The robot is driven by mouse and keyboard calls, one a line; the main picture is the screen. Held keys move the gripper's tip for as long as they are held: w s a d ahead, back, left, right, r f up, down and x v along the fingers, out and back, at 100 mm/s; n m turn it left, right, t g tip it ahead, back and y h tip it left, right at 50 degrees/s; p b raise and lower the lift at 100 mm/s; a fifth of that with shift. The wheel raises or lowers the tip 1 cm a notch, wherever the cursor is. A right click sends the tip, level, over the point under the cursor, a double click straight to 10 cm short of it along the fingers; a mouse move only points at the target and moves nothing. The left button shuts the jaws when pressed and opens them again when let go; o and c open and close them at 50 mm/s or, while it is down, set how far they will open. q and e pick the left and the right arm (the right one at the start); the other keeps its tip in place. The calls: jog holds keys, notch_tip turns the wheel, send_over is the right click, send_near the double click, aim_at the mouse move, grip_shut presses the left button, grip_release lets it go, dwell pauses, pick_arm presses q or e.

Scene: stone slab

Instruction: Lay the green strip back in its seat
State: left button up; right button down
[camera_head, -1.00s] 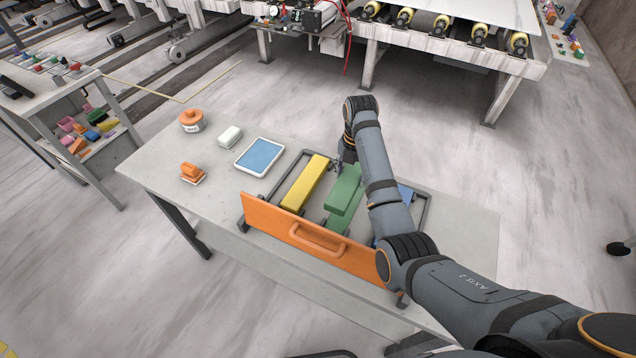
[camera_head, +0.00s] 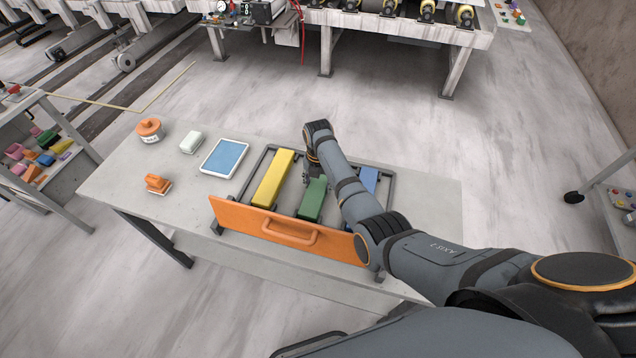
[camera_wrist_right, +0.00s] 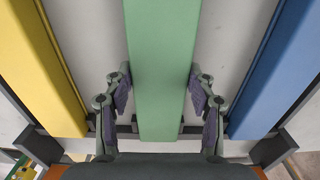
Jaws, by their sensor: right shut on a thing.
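The green strip (camera_head: 312,200) lies lengthwise between the yellow strip (camera_head: 272,180) and the blue strip (camera_head: 369,180) in the dark frame (camera_head: 232,196). My right gripper (camera_head: 313,178) is shut on the green strip near its far part. In the right wrist view, its fingers (camera_wrist_right: 159,90) sit against both sides of the green strip (camera_wrist_right: 162,60), and the strip's near end lies over a dark crossbar (camera_wrist_right: 190,130). I cannot tell whether the strip rests fully on the bars. My right arm hides part of the frame. My left gripper is not in view.
An orange front panel with a handle (camera_head: 290,234) closes the frame's near side. A blue-topped tray (camera_head: 224,158), a white block (camera_head: 192,142), an orange-lidded tub (camera_head: 149,130) and an orange tool (camera_head: 158,184) stand left on the table (camera_head: 120,180). The table's right end is clear.

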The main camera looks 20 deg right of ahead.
aim_at(318, 185)
jog(key=shift+w+a, duration=0.1)
jog(key=shift+c, duration=2.2)
grip_release()
jog(key=shift+f, duration=0.1)
jog(key=shift+r, duration=0.2)
notch_tip(318, 185, up, 12)
jog(key=b, duration=0.1)
jog(key=shift+f, duration=0.15)
